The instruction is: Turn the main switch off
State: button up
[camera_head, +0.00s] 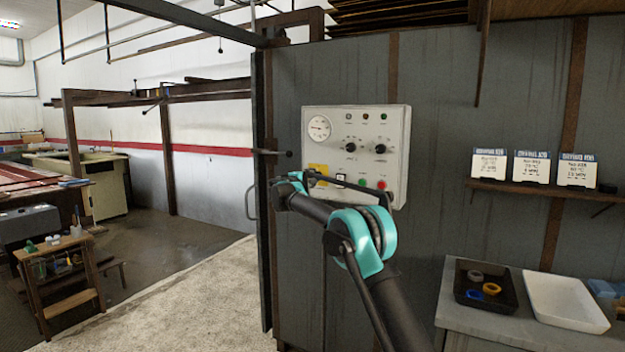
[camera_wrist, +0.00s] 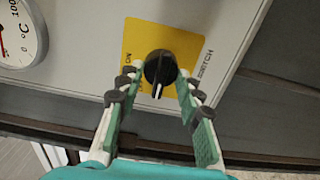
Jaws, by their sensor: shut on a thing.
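The main switch is a black rotary knob (camera_wrist: 160,68) with a white pointer line, on a yellow plate (camera_wrist: 190,45). In the wrist view its pointer is toward the bottom of the picture. The words "ON" and "SWITCH" show beside it; other lettering is hidden. My gripper (camera_wrist: 158,76) has its fingers on both sides of the knob and is shut on it. In the head view the yellow plate (camera_head: 319,168) is at the lower left of a white control panel (camera_head: 335,118), with my gripper (camera_head: 302,180) in front of it; the knob is hard to make out there.
The panel also carries a round gauge (camera_head: 319,128), two black knobs, lamps and buttons; a red button (camera_head: 382,184) is at lower right. A dark bar (camera_head: 272,152) sticks out left of the panel. A shelf with cards (camera_head: 535,190) and a bench with trays (camera_head: 565,300) stand right.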

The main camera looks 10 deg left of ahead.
jog(key=o, duration=1.1)
jog(key=shift+o, duration=0.2)
jog(key=v, duration=1.2)
